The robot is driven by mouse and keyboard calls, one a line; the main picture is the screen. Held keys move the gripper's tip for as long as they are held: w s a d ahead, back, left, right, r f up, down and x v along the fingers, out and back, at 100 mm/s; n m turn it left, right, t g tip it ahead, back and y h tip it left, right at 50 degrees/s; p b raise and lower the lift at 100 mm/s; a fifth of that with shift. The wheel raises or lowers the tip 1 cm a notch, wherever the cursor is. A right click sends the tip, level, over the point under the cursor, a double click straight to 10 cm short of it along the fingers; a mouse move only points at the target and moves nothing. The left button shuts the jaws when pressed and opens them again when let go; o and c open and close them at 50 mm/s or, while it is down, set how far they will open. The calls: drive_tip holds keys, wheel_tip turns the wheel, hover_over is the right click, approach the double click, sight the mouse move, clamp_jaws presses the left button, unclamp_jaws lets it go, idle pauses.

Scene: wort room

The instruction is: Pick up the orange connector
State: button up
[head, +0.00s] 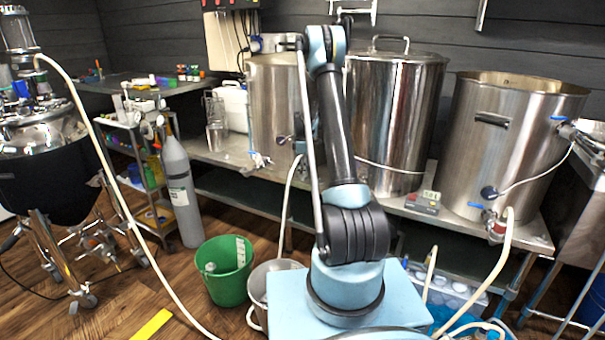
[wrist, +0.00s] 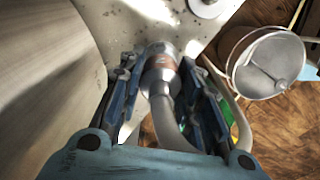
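In the wrist view a metal connector (wrist: 160,76) with a dull orange-brown band sits between the fingers of my gripper (wrist: 160,66). A pale hose (wrist: 168,125) runs from it toward the camera. My gripper is open around the connector, with one blue-black finger on each side. Narrow gaps seem to show between the fingers and the connector; contact is hard to tell. In the head view my arm hides the gripper and I cannot make out this connector there.
A steel kettle (head: 270,105) stands at the bench's left, with two more kettles (head: 395,120) (head: 510,140) to the right. Below are a green bucket (head: 228,275) and a grey bucket (head: 259,290); a metal pail (wrist: 270,65) shows in the wrist view. Hoses hang near my arm.

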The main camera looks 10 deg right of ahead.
drive_tip(key=c, duration=0.3)
wheel_tip(320, 180, up, 10)
drive_tip(key=shift+d+f, duration=0.1)
idle(0.5)
drive_tip(key=shift+r, duration=0.25)
drive_tip(key=shift+r, duration=2.05)
